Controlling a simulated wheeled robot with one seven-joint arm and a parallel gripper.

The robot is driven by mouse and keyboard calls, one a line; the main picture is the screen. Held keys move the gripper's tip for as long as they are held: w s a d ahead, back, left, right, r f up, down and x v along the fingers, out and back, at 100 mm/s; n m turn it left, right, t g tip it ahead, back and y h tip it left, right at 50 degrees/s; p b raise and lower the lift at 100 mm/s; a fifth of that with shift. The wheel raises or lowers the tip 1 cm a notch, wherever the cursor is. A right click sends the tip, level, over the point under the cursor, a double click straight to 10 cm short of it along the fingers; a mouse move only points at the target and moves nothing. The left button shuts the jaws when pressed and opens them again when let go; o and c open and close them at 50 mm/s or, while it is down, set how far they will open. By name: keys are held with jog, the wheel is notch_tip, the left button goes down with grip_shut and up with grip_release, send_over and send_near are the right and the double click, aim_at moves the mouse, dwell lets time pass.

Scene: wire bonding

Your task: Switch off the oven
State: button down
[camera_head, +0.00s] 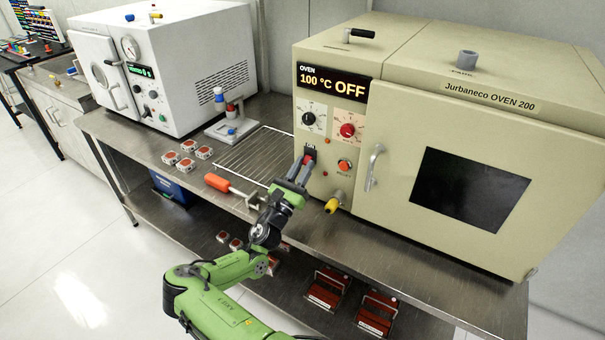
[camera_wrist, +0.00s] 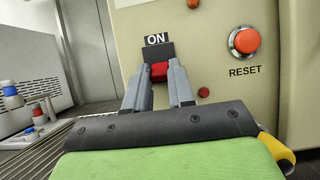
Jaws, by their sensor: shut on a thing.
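The beige oven (camera_head: 400,130) stands on the steel bench at the right, its door closed. Its display (camera_head: 334,83) reads "100 °C OFF". My gripper (camera_head: 302,165) is at the lower left of the oven's front panel. In the wrist view my gripper (camera_wrist: 160,80) has its two grey fingers on either side of a red switch (camera_wrist: 158,71), below an "ON" label (camera_wrist: 156,40). The fingers are shut on the red switch. The fingers hide part of the switch and its surround.
A red reset button (camera_wrist: 246,40) is right of the switch, and a yellow-handled valve (camera_head: 333,204) is below it. A wire rack (camera_head: 250,155) and an orange-handled tool (camera_head: 217,182) lie to the left. A white machine (camera_head: 165,65) stands farther left.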

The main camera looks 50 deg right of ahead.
dwell(0.4)
jog(key=c, duration=1)
grip_release()
jog(key=shift+o, duration=0.2)
jog(key=v, duration=1.5)
jog(key=shift+a+f, duration=0.2)
jog(key=shift+a, duration=0.15)
jog(key=shift+s, duration=0.1)
